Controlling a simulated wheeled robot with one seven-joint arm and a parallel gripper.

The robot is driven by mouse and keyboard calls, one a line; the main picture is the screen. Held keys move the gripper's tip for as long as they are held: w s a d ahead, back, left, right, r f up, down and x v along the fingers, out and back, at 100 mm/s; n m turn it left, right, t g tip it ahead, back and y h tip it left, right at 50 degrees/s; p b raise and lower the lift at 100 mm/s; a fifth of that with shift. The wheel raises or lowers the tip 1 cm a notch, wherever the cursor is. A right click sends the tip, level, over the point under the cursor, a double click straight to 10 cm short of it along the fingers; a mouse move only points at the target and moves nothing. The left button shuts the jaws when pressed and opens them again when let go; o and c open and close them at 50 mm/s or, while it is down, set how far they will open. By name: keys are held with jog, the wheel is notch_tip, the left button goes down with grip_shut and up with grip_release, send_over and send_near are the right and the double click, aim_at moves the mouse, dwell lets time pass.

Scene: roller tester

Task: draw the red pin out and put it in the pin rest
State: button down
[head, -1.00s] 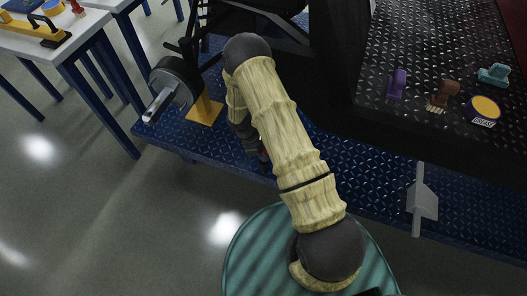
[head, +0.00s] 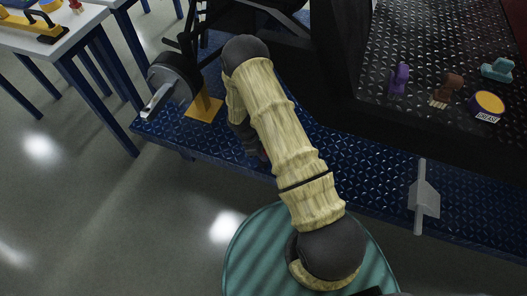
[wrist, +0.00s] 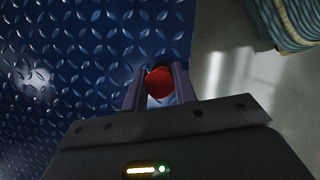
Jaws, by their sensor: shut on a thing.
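The red pin (wrist: 160,82) shows in the wrist view as a round red head between the two fingers of my gripper (wrist: 159,88). The fingers are shut on it, one on each side. Below it is a bright patch that I cannot make out. The rest of the pin is hidden, so I cannot tell whether its shank is in a hole. In the head view my arm hides most of the gripper and the pin, above the blue bench's front edge. I cannot make out the pin rest for sure in either view.
The blue tread-plate bench (head: 365,165) runs across the head view. A dark roller (head: 173,82) with a yellow foot (head: 204,107) stands at its left end. A grey paddle-shaped part (head: 424,197) sits at the front edge. Purple, brown and teal pieces lie on the black plate (head: 430,40).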

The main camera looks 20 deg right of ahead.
jog(key=shift+f+b, duration=0.55)
jog(key=shift+f, duration=0.45)
jog(key=c, duration=1)
grip_release()
jog(key=shift+c, duration=0.2)
jog(key=p+v, duration=0.3)
jog(key=v, duration=1.4)
jog(key=shift+r, duration=0.2)
jog(key=shift+a, duration=0.1)
jog(key=s+d+r+m+t+y, duration=0.2)
jog(key=s+d+r+m, duration=0.1)
jog(key=s+r+m, duration=0.65)
jog(key=s+d+r+m+t+y, duration=0.2)
jog(key=s+d+r+m, duration=0.15)
jog(key=s+r, duration=0.6)
notch_tip(320, 180, up, 26)
jog(key=w+p, duration=0.2)
jog(key=p, duration=2.1)
jog(key=shift+m+p, duration=0.35)
jog(key=shift+m, duration=0.05)
